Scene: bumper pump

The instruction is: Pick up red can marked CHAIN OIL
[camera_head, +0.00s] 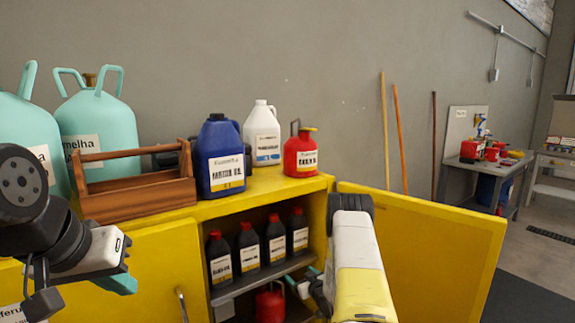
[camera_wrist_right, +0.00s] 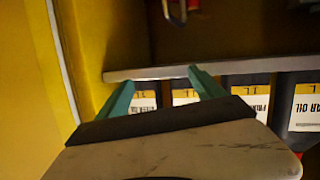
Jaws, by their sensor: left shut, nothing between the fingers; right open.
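A red can (camera_head: 300,155) with a yellow-and-white label stands upright on the cabinet top; its lettering is too small to read surely. Another red can (camera_head: 270,305) sits inside the cabinet below the shelf, its label not visible. A red piece (camera_wrist_right: 194,5) shows at the top edge of the right wrist view. My right gripper (camera_head: 302,275) is open and empty at the cabinet opening, right of the lower can. Its teal fingers (camera_wrist_right: 160,77) are apart in the wrist view, near the shelf edge. My left gripper (camera_head: 120,283) is shut and empty, in front of the closed left door.
The shelf (camera_head: 240,285) holds several dark bottles (camera_head: 249,248) with red caps. The open yellow door (camera_head: 440,240) stands right of my right arm. A blue jug (camera_head: 221,160), white jug (camera_head: 262,135), wooden carrier (camera_head: 140,195) and teal cylinders (camera_head: 100,125) stand on top.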

